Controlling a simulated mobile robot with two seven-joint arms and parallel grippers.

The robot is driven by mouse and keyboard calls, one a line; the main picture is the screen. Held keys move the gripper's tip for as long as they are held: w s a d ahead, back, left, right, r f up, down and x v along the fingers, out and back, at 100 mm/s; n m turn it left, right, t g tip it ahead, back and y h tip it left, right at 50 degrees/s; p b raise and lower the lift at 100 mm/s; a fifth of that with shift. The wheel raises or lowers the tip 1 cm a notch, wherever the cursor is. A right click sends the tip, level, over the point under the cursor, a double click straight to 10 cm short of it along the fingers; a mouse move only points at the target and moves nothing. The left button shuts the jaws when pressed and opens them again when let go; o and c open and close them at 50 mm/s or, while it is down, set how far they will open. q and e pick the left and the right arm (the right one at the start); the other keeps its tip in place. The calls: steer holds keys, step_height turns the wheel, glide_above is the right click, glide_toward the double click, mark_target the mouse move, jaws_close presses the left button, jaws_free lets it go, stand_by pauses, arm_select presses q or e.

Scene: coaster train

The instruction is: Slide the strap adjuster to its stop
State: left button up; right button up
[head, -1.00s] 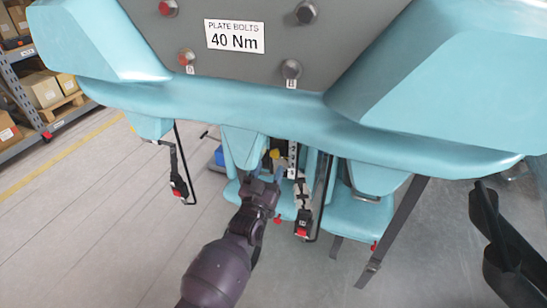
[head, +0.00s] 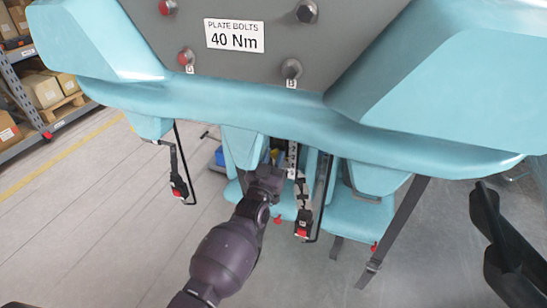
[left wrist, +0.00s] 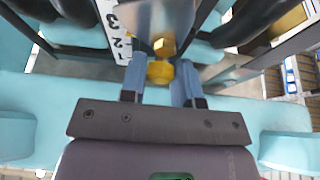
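My left gripper (left wrist: 160,88) has two blue fingers, one on each side of a yellow knob (left wrist: 160,72). The fingers look in contact with the knob's sides. Beyond it are a yellow hex part (left wrist: 164,47) and a bright metal plate (left wrist: 166,18). My right gripper does not show.
Black straps with red-ended buckles (head: 302,225) hang right of the gripper; another strap (head: 178,180) hangs left. The turquoise shell (head: 300,130) overhangs the arm. Dark curved parts (head: 505,265) stand at far right. The floor at left is clear.

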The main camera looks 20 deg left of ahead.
arm_select(q)
jaws_close()
step_height(320, 180, down, 3)
steer(key=shift+r+b, duration=0.1)
steer(key=shift+b, duration=0.55)
steer(key=shift+o, duration=2.1)
jaws_free()
steer(key=o, duration=0.4)
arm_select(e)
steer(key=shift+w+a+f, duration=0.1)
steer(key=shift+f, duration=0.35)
